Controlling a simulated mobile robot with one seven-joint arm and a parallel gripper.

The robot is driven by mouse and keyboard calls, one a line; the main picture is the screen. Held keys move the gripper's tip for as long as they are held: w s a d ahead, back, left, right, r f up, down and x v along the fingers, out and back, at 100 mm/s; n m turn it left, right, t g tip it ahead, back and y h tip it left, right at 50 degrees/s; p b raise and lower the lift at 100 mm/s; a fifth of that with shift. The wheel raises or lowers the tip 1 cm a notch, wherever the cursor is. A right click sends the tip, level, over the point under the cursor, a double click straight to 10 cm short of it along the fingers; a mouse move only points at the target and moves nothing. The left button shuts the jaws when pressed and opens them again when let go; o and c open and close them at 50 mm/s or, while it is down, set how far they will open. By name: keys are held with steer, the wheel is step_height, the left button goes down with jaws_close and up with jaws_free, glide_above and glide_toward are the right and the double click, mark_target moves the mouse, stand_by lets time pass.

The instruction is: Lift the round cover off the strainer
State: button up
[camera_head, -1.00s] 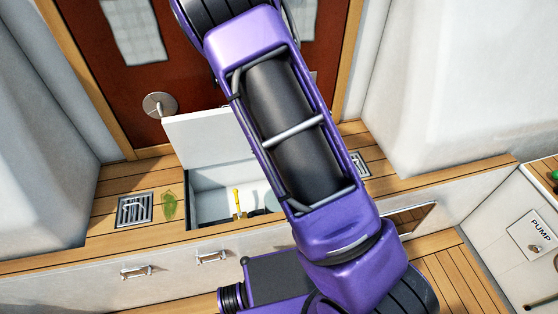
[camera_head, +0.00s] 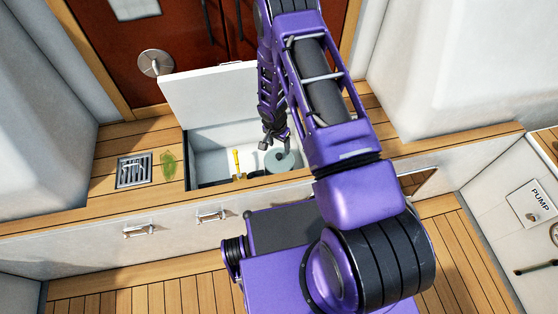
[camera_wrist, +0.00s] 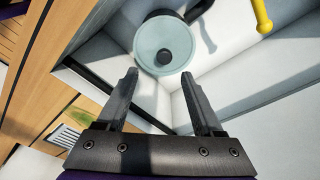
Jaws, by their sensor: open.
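The strainer's round cover (camera_wrist: 150,48) is a pale grey-green disc with a dark knob at its centre. In the head view the cover (camera_head: 284,162) lies inside an open locker (camera_head: 215,140) sunk in the wooden bench. The strainer body below it is mostly hidden. My gripper (camera_wrist: 165,82) is open and empty, with the cover just beyond its fingertips in the wrist view. In the head view my gripper (camera_head: 275,138) points down into the locker, above and slightly left of the cover. A dark curved handle shows around the cover's edge in the wrist view.
A yellow-handled valve (camera_head: 237,163) stands left of the strainer in the locker. The locker's white lid (camera_head: 210,95) is raised behind it. A drain grate (camera_head: 134,170) and a green leaf-like piece (camera_head: 169,163) lie on the bench to the left.

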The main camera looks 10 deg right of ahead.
mark_target(279, 155)
steer(key=f, duration=0.5)
steer(key=w+f, duration=0.1)
steer(key=f, duration=0.1)
steer(key=shift+w+d+f+b, duration=0.1)
steer(key=shift+f+b, duration=0.1)
steer(key=shift+b, duration=0.15)
jaws_close()
